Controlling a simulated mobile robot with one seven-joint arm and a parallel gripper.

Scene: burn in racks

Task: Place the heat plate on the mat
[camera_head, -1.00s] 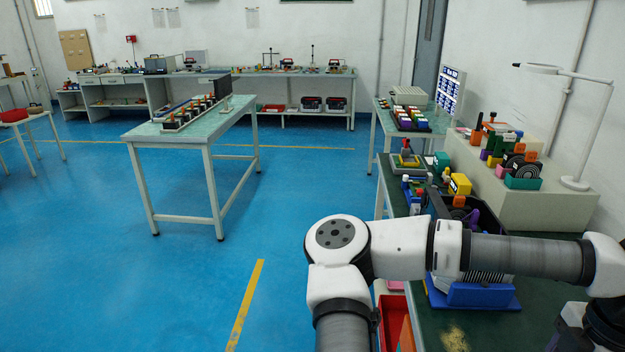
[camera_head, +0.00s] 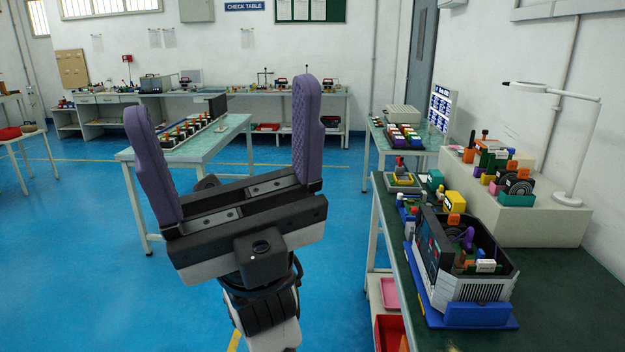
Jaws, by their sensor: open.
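My gripper (camera_head: 222,95) is raised in the left middle of the head view. Its two purple ribbed fingers point up and stand wide apart, with nothing between them. I cannot make out for certain which thing is the heat plate, and I cannot pick out the mat. An open grey computer-like case (camera_head: 480,288) stands on a blue base (camera_head: 478,317) on the green bench at right, with small coloured parts inside. My gripper is to the left of this case and apart from it.
A raised cream shelf (camera_head: 545,222) holds coloured parts and a white lamp (camera_head: 575,150). A green-topped table (camera_head: 222,143) with a row of parts stands behind my gripper. A red bin (camera_head: 388,333) sits below the green bench (camera_head: 560,290). Blue floor (camera_head: 80,260) is open at left.

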